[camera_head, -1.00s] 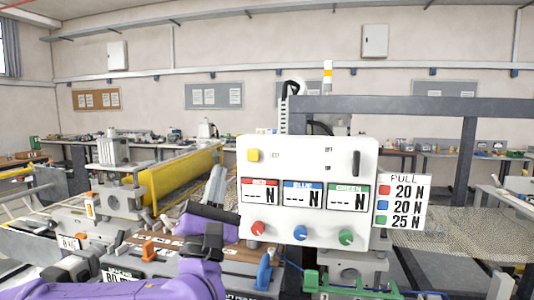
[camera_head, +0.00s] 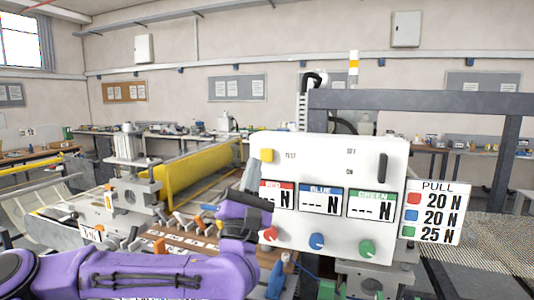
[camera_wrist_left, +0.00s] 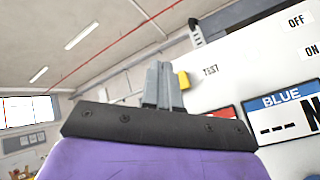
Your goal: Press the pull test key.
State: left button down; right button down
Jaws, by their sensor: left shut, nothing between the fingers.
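A white control panel (camera_head: 330,220) faces me. Its yellow key (camera_head: 267,155), beside the word TEST, is at the upper left; it also shows in the left wrist view (camera_wrist_left: 184,80). My left gripper (camera_head: 254,178) is just below and left of the key, at the panel's left edge, partly covering the red display (camera_head: 284,198). In the left wrist view its grey fingers (camera_wrist_left: 162,86) are shut and empty, pointing up beside the key. I cannot tell whether they touch it. The blue display (camera_head: 320,202) and green display (camera_head: 371,205) show dashes. My right gripper is not in view.
Red (camera_head: 270,233), blue (camera_head: 316,241) and green (camera_head: 367,248) knobs sit under the displays. A dark OFF/ON switch (camera_head: 382,168) is at the upper right. A PULL sign (camera_head: 436,212) reads 20, 20 and 25 N.

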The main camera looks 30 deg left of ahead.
aim_at(267, 155)
pick_arm(q)
jog(key=w, duration=0.2)
jog(key=w+a, duration=0.1)
jog(key=w, duration=0.2)
jog(key=shift+a, duration=0.2)
dwell(1.8)
jog(key=shift+w+a+b, duration=0.1)
jog(key=shift+w+b, duration=0.2)
jog(key=shift+w, duration=0.15)
